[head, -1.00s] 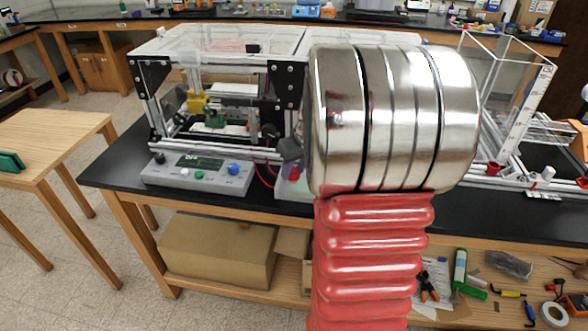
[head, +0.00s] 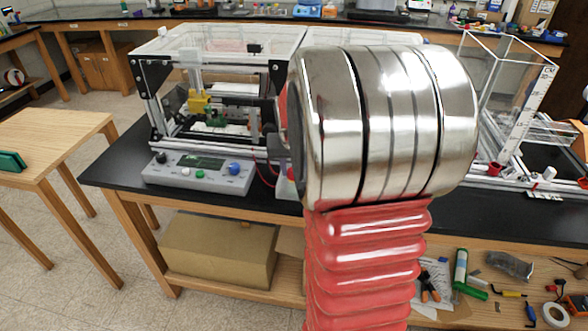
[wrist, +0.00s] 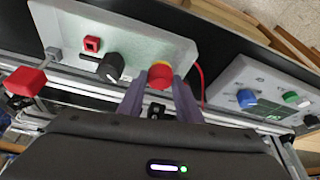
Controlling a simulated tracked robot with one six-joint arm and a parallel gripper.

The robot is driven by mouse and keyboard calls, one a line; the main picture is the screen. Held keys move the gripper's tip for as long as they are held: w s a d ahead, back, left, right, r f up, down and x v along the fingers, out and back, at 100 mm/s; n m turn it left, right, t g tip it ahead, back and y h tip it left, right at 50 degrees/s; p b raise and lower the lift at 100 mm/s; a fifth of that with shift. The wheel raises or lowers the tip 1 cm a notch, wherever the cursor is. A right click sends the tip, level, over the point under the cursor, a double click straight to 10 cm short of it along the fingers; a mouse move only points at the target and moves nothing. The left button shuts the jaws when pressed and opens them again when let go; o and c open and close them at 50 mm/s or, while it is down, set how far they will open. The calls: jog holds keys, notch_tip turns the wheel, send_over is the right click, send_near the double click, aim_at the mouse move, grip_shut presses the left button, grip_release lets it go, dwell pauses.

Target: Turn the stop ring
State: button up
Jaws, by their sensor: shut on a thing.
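The exact contact is partly hidden by the fingers and the button top. In the head view my large silver arm joint covers the gripper and most of this panel.
On the same panel are a black knob (wrist: 111,67) and a red square switch (wrist: 92,44). A second grey box (head: 198,174) with blue and green knobs stands beside it. A framed machine (head: 215,90) rises behind. A red lever-like part (wrist: 25,81) is at the wrist view's left.

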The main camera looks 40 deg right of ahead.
jog(key=shift+a+m+g+h, duration=0.1)
jog(key=shift+m+g+h, duration=0.3)
jog(key=shift+m, duration=1.3)
jog(key=shift+f, duration=0.1)
jog(key=o, duration=1)
jog(key=shift+o, duration=0.2)
jog(key=v, duration=1.3)
jog(key=shift+a+r, duration=0.15)
jog(key=shift+r, duration=0.25)
jog(key=shift+w, duration=0.15)
